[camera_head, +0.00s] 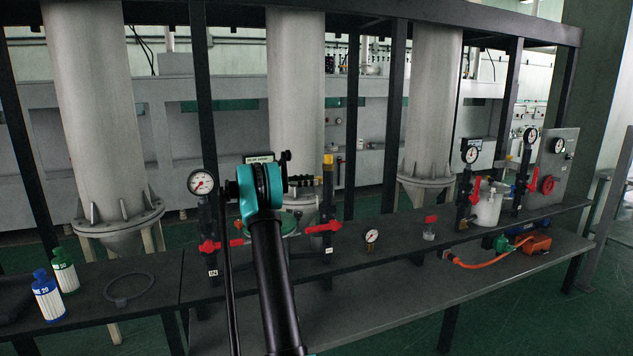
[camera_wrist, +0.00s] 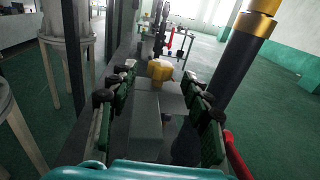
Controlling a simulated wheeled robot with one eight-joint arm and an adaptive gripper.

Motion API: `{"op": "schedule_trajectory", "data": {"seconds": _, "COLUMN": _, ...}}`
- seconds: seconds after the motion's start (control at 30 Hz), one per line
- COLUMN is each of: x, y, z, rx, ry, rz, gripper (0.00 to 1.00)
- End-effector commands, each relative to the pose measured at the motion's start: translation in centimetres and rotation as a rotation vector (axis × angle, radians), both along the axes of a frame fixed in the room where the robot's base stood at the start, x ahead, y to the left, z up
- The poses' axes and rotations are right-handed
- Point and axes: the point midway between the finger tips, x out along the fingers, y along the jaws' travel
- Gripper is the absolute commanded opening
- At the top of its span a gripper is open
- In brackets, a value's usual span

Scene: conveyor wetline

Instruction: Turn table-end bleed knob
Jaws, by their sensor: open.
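My gripper (camera_head: 303,181) is in front of the middle column, just left of an upright black pipe (camera_head: 328,200) with a yellow top. In the wrist view my gripper (camera_wrist: 160,76) is open, with its two dark green padded fingers apart. A yellow knob-like piece (camera_wrist: 160,69) shows between the fingertips in that view; I cannot tell whether it is touched, or whether it is the bleed knob. The black pipe with its gold band (camera_wrist: 243,45) rises just right of the fingers. My wrist hides part of the bench behind it in the head view.
A white-faced gauge (camera_head: 201,182) and red levers (camera_head: 210,246) stand left of my arm. A small gauge (camera_head: 371,236), a white canister (camera_head: 487,207) and an orange hose (camera_head: 485,264) are to the right. Bottles (camera_head: 48,297) stand at the left end. Bare bench lies around the small gauge.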

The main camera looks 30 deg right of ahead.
Motion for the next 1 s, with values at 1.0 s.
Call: {"op": "schedule_trajectory", "data": {"seconds": 1.0, "x": 2.7, "y": 8.0, "z": 0.0, "rx": 0.005, "ry": -0.008, "rz": 0.003, "gripper": 0.49}}
